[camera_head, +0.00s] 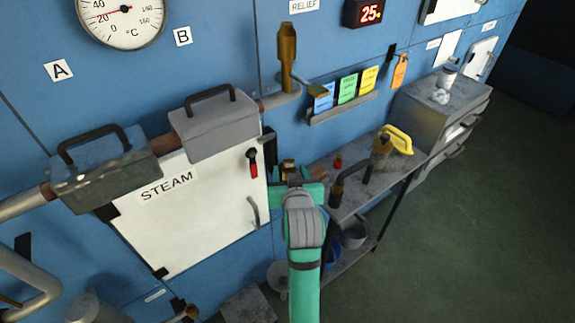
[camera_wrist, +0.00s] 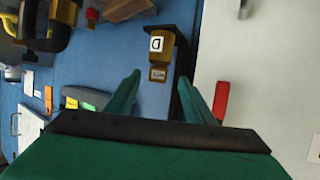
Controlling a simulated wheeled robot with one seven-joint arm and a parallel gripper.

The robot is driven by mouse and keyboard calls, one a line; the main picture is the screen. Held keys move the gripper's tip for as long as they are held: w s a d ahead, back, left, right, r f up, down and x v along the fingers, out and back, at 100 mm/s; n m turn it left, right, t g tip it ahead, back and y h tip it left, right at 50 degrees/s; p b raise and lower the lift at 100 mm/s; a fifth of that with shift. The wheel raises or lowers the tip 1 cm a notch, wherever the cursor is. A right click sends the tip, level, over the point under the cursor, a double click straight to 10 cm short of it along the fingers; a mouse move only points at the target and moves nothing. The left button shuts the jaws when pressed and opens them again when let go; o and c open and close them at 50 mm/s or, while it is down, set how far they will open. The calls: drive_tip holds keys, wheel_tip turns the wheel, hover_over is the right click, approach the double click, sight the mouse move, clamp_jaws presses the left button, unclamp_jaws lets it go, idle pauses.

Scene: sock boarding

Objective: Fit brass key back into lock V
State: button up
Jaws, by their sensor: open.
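My gripper (camera_head: 292,180) is open beside the right edge of the STEAM door, seen from above and behind in the head view. In the wrist view its two green fingers (camera_wrist: 159,80) stand apart. A brass block (camera_wrist: 157,46) with a white label, whose letter looks like D, is on a dark mount ahead of them. A small brass piece (camera_wrist: 158,75) with a pale plate shows between the fingertips; I cannot tell whether it is the key or whether the fingers touch it. Some brass (camera_head: 289,168) also shows behind my gripper in the head view. I cannot make out a V.
The white STEAM door (camera_head: 185,215) has a red-tipped lever (camera_head: 253,165); a red handle (camera_wrist: 221,101) shows right of the fingers. A workbench (camera_head: 355,195) with a yellow-handled item (camera_head: 398,139) stands at right. A card rack (camera_head: 345,107) is above it. Open floor lies farther right.

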sight(289, 168)
drive_tip(key=shift+d+x, duration=0.15)
drive_tip(key=shift+x, duration=0.6)
drive_tip(key=shift+d+x, duration=0.15)
drive_tip(key=shift+x, duration=0.55)
drive_tip(key=shift+a, duration=0.1)
clamp_jaws()
drive_tip(key=shift+a, duration=0.1)
drive_tip(key=shift+r, duration=0.2)
